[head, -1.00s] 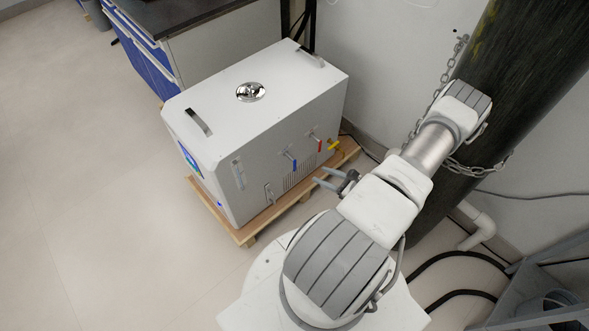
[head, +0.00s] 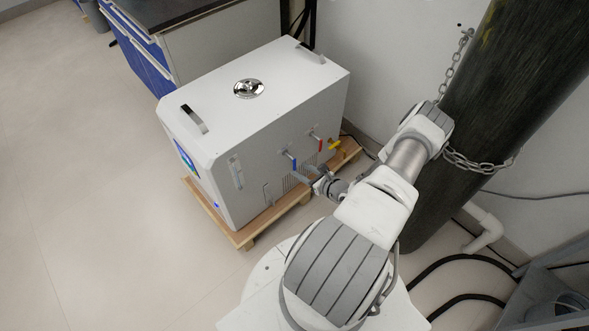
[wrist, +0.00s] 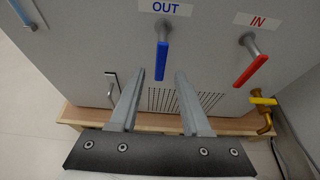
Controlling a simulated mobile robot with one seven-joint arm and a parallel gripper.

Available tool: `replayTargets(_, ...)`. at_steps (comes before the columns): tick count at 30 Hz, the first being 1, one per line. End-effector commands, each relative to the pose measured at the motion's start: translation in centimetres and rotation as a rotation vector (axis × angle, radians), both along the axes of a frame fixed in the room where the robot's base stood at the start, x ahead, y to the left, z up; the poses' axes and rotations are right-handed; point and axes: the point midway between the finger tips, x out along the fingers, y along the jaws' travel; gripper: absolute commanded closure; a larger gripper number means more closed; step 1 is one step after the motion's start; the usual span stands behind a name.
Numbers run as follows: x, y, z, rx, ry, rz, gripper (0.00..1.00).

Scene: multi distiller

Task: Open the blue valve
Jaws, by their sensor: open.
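The blue valve handle (wrist: 162,60) hangs straight down under the OUT label on the white machine's side in the wrist view. It also shows in the head view (head: 293,162). My gripper (wrist: 160,78) is open, its two grey fingers pointing at the machine with the blue handle's lower end between their tips in the picture. Whether the fingers touch it or still stand short of it I cannot tell. In the head view my gripper (head: 303,172) is close to the blue handle.
A red valve handle (wrist: 250,70) under the IN label is to the right of the blue one. A yellow-handled brass tap (wrist: 263,101) sits lower right. The machine (head: 215,110) stands on a wooden pallet (head: 240,240). A chained dark cylinder (head: 490,120) stands right of my arm.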

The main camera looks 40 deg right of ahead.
Motion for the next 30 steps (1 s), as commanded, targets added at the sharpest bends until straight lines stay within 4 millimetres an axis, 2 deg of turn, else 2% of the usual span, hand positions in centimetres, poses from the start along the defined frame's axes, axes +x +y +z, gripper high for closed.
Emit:
replayTargets(3,2.0,0.2,-1.1,0.0,-0.001,0.001,0.53)
replayTargets(9,3.8,0.3,-1.7,-0.001,0.0,0.001,0.53)
replayTargets(19,4.2,0.3,-1.7,-0.001,0.0,0.001,0.53)
replayTargets(20,4.2,0.3,-1.7,-0.001,0.0,0.001,0.54)
replayTargets(27,4.2,0.3,-1.7,-0.001,0.0,0.001,0.97)
replayTargets(30,4.2,0.3,-1.7,-0.001,0.0,0.001,1.0)
